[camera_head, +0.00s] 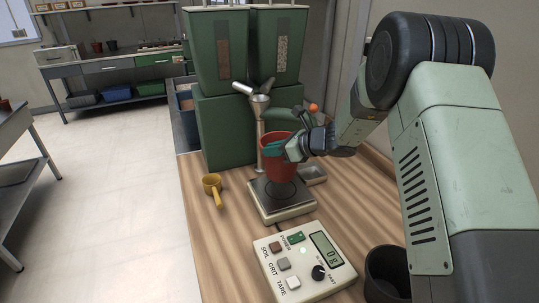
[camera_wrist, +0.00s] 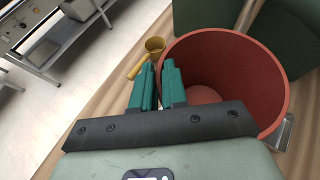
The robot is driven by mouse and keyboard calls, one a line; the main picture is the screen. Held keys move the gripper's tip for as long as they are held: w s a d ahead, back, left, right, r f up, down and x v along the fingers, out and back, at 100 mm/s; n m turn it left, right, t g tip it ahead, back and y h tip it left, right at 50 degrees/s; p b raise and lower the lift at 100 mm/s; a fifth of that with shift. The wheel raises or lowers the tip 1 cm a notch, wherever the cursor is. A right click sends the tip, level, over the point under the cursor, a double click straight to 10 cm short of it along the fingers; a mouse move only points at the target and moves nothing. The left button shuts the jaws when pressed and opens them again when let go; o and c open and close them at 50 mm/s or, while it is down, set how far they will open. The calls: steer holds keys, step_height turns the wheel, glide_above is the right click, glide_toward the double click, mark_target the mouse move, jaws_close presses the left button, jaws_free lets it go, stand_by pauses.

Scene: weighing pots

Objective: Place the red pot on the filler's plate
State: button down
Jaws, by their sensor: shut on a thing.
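The red pot (camera_head: 277,171) is upright and empty in the wrist view (camera_wrist: 222,58). My gripper (camera_head: 291,147) is shut on its near wall, with the teal fingers (camera_wrist: 158,84) either side of the rim. The filler's plate (camera_head: 268,194) is the dark square top of a scale below the spout (camera_head: 260,103). The pot is over the plate, under the spout, with a dark round shadow beneath it. It seems a little above the plate; I cannot be sure of the gap. The display (camera_head: 326,248) seems to read 0.
The control box (camera_head: 304,268) with buttons and a knob stands in front of the scale. A yellow scoop (camera_head: 212,187) lies left of it. A dark pot (camera_head: 388,272) stands at the front right. Green hoppers (camera_head: 222,100) rise behind. A small metal tray (camera_head: 314,174) is right of the plate.

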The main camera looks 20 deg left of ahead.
steer(key=shift+f, duration=3.25)
steer(key=c, duration=1.1)
jaws_free()
steer(key=shift+d, duration=0.1)
